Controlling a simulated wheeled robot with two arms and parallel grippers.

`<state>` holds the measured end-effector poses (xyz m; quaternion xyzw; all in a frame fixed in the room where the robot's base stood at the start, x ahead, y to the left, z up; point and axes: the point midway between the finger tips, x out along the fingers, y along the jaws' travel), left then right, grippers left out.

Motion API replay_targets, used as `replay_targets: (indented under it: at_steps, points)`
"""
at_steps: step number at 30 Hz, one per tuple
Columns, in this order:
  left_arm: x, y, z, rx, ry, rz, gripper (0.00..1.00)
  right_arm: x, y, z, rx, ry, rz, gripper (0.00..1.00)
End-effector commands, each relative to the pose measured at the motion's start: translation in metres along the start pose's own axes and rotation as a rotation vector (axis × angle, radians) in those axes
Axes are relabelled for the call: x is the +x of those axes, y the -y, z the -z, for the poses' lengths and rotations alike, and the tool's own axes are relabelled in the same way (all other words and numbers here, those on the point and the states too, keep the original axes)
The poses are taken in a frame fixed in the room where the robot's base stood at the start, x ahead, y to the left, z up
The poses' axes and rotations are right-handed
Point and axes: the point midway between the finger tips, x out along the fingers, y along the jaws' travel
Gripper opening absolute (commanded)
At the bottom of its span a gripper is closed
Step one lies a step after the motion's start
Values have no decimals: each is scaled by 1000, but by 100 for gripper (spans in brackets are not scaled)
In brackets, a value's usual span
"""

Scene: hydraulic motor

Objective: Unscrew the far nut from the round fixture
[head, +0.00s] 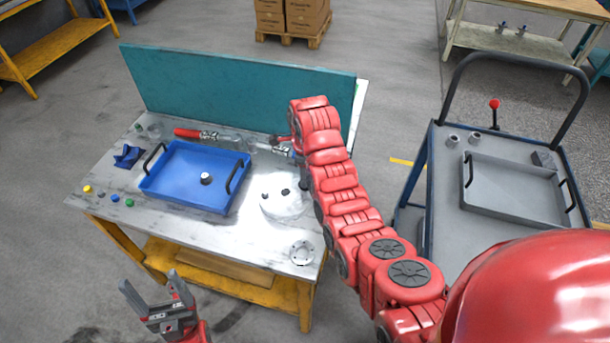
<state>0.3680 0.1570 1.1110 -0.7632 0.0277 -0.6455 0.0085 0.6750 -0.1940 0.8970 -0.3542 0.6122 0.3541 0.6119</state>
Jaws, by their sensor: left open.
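The round fixture (283,207) is a bright, pale disc on the right part of the workbench, partly washed out by glare. Small dark spots show on its top, one near its far side (285,191); I cannot tell clearly which are nuts. My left gripper (149,283) is open and empty, low in front of the bench's near edge, well away from the fixture. My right arm reaches over the bench's right edge, with its far end beyond the fixture. My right gripper (302,184) is mostly hidden behind that arm, and its jaws cannot be made out.
A blue tray (180,206) with a small round part inside stands left of the fixture. A metal flange (302,252) lies at the front right. A red-handled tool (187,133) lies before the teal back panel (230,92). A grey cart (455,195) stands at right.

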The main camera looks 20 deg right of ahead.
Motion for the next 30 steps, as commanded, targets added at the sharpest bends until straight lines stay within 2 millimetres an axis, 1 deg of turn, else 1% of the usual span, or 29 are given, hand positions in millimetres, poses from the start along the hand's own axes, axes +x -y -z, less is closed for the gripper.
replay_targets:
  at_steps: [5,7,15,17,19,26,28,30]
  points:
    - [0,0,0,0,0,0,78,0,0,0,-2,0,0,0]
    - [0,0,0,0,0,0,78,0,0,0,-35,0,0,0]
    - [2,0,0,0,0,0,78,-1,0,0,-425,0,0,0]
    - [2,0,0,0,0,0,78,-1,0,0,-475,0,0,0]
    - [2,0,0,0,0,0,78,-1,0,0,-501,0,0,0]
    - [2,0,0,0,0,0,78,-1,0,0,-505,0,0,0]
    - [2,0,0,0,0,0,78,-1,0,0,-540,0,0,0]
    - [2,0,0,0,0,0,78,-2,0,0,-628,0,0,0]
